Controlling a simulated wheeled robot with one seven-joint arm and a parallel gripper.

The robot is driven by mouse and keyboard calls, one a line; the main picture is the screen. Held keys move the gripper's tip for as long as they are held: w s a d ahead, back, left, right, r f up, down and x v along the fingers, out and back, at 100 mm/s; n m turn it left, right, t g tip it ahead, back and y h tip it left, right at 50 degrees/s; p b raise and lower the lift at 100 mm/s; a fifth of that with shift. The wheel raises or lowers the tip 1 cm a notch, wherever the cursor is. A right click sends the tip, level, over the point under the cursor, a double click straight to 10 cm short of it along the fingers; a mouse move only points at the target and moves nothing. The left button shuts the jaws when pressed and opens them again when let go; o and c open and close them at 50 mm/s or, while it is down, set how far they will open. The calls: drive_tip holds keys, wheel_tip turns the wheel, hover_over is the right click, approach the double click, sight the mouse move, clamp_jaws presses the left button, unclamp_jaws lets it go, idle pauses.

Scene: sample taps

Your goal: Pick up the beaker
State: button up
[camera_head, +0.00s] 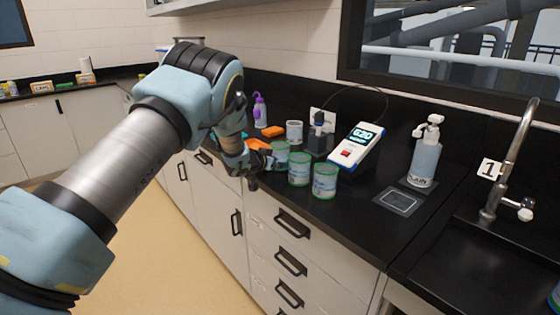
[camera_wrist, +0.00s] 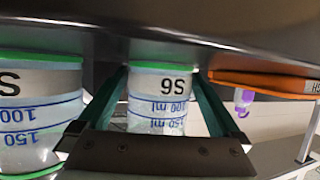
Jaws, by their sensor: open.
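A clear beaker (camera_wrist: 158,112) marked S6, with blue graduations and a green edge, stands between my fingers in the wrist view, which looks upside down. My gripper (camera_wrist: 160,85) is open, one finger on each side of it; I cannot tell whether they touch it. In the head view my gripper (camera_head: 258,166) is low at the counter's front edge, partly hidden by my arm. The beaker closest to it there (camera_head: 281,150) is partly covered. A second beaker (camera_wrist: 38,110) stands close on the left in the wrist view.
Two more green-edged beakers (camera_head: 299,170) (camera_head: 325,181) stand to the right on the black counter. An orange item (camera_head: 258,145) lies behind my gripper. A meter (camera_head: 357,145), soap bottle (camera_head: 424,158) and tap (camera_head: 508,160) are farther right. A purple-topped bottle (camera_head: 260,112) stands behind.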

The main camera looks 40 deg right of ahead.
drive_tip(key=shift+c, duration=0.2)
drive_tip(key=c, duration=1.3)
drive_tip(key=shift+r, duration=0.15)
